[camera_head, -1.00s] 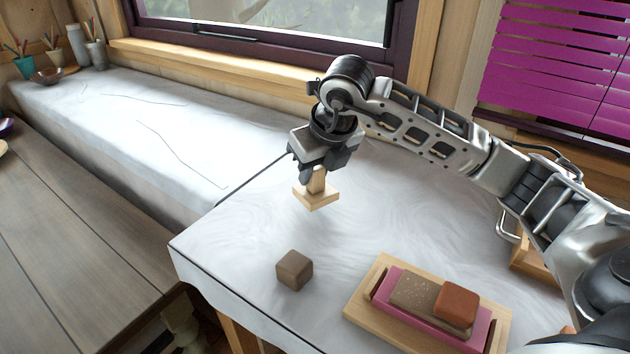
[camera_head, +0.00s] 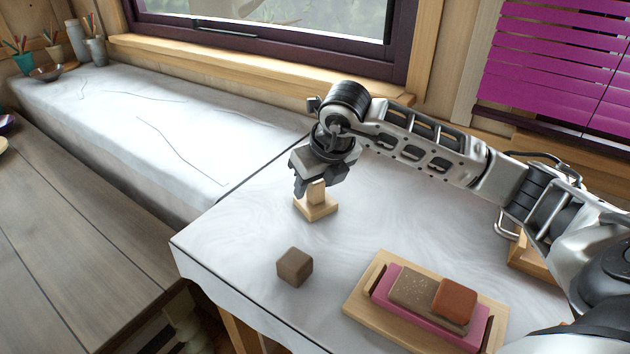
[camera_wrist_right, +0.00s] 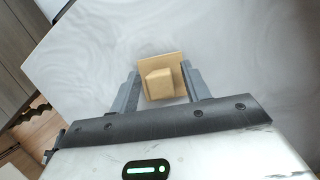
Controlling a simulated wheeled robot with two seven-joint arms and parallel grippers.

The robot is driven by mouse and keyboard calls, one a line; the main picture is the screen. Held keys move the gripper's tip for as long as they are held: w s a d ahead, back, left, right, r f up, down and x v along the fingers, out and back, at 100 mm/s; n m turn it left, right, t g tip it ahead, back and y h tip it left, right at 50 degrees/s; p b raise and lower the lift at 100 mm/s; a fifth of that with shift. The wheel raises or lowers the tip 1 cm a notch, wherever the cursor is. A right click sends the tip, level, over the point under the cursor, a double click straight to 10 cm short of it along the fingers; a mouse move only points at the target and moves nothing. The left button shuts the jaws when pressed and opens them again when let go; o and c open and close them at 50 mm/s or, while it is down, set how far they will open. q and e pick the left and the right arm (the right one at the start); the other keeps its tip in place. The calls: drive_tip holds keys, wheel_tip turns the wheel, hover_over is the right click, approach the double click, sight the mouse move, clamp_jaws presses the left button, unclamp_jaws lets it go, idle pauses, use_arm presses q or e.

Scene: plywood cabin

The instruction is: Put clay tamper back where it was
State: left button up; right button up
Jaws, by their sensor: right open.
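The clay tamper (camera_head: 316,207) is a light wooden block with a square base and an upright handle. It stands upright on the white-covered table, toward the back left. My right gripper (camera_head: 309,184) is just above it, with its fingers on either side of the handle. In the right wrist view the tamper (camera_wrist_right: 161,80) shows between the two open fingertips (camera_wrist_right: 160,84), with gaps beside the handle. My left gripper is not in view.
A brown clay cube (camera_head: 295,267) sits in front of the tamper. A wooden tray (camera_head: 362,306) at the front right holds a pink piece (camera_head: 415,313), a speckled brown block (camera_head: 412,287) and a reddish block (camera_head: 455,300). The table's middle is clear.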

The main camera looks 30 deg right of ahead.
drive_tip(key=v, duration=1.2)
drive_tip(key=shift+r+b, duration=0.2)
drive_tip(key=shift+b, duration=0.1)
